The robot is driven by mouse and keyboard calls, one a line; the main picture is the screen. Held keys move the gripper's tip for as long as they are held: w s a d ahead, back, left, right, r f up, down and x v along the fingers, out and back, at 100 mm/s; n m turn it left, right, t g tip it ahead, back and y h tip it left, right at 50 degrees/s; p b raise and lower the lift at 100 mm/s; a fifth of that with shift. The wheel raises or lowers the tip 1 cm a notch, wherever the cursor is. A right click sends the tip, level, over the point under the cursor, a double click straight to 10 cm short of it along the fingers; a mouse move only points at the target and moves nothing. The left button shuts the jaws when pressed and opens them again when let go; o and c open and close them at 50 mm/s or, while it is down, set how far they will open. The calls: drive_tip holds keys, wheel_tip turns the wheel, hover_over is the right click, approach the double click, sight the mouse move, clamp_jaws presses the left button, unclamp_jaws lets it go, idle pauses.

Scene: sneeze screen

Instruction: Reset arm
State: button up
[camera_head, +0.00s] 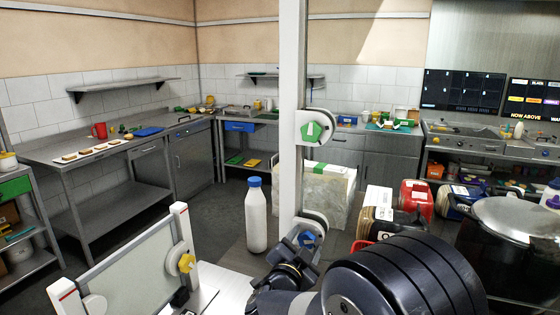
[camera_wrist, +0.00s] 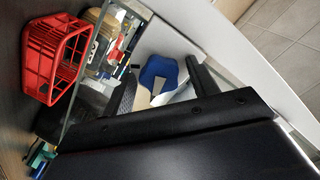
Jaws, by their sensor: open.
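The sneeze screen parts show in the head view. A tilted clear panel (camera_head: 135,268) in a white frame is at the lower left, with a yellow knob (camera_head: 186,262). A tall white post (camera_head: 290,110) rises in the middle, with a green knob (camera_head: 313,131) and a blue knob (camera_head: 307,239) on white clamps. My dark arm fills the lower middle and right and hides what is behind it. In the wrist view my gripper (camera_wrist: 160,82) is open and its fingers are apart. A blue piece (camera_wrist: 160,72) shows beyond the fingers; I cannot tell whether they touch it.
A white bottle (camera_head: 256,218) with a blue cap stands left of the post. A wrapped pale block (camera_head: 325,195), red container (camera_head: 416,198) and large metal pot (camera_head: 515,218) are to the right. A red basket (camera_wrist: 55,58) is left in the wrist view. Steel counters line the walls.

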drive_tip(key=shift+m, duration=0.3)
